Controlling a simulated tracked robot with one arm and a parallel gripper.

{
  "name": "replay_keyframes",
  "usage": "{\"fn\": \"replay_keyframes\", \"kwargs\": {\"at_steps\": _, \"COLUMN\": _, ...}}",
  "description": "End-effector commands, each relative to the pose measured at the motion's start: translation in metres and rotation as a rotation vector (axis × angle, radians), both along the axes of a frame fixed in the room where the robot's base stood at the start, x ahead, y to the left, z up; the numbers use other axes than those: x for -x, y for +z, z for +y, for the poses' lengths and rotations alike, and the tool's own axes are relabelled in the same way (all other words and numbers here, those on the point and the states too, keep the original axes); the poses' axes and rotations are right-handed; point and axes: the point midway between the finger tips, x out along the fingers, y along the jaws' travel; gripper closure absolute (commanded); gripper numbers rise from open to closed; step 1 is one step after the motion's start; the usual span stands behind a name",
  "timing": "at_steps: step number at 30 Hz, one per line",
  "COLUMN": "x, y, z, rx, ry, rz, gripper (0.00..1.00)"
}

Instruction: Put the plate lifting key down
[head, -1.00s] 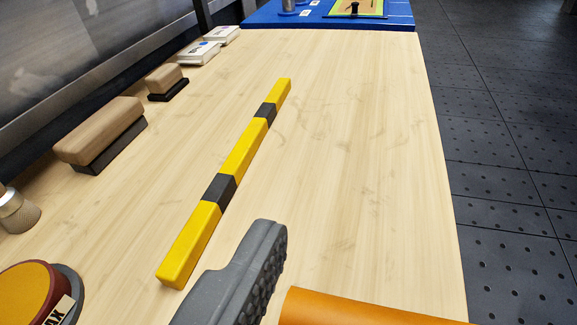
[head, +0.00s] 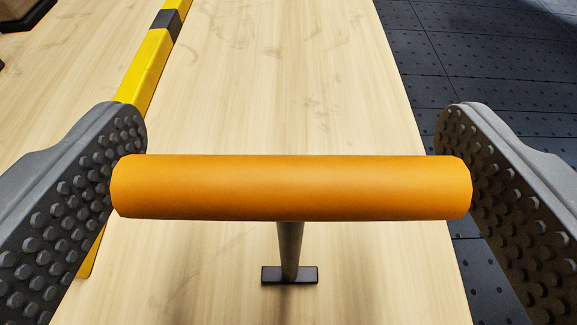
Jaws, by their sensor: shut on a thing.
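The plate lifting key (head: 290,188) has a thick orange crossbar handle, a thin metal shaft and a small flat black foot. It is in the middle of the head view, its handle level and its shaft running down to the foot over the wooden bench top. My gripper (head: 291,186) is shut on the orange handle, with one studded grey finger pad against each end. The foot is seen over bare wood; I cannot tell whether it touches the surface.
A yellow and black striped bar (head: 147,68) lies on the bench (head: 290,90) to the left, partly hidden by my left finger. The bench's right edge drops to a dark dotted floor (head: 450,60). The wood beyond the key is clear.

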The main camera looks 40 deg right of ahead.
Motion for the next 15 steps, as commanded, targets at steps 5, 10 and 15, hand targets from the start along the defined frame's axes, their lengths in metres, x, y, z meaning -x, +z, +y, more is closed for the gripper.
{"fn": "replay_keyframes", "kwargs": {"at_steps": 5, "x": 0.0, "y": -0.0011, "z": -0.0001, "rx": 0.0, "ry": 0.0, "rz": 0.0, "gripper": 0.0}}
{"fn": "replay_keyframes", "kwargs": {"at_steps": 10, "x": 0.0, "y": -0.0008, "z": -0.0003, "rx": 0.0, "ry": -0.001, "rz": 0.0, "gripper": 0.0}}
{"fn": "replay_keyframes", "kwargs": {"at_steps": 15, "x": 0.004, "y": 0.0031, "z": 0.0044, "rx": 0.0, "ry": 0.001, "rz": -0.001, "gripper": 0.0}}
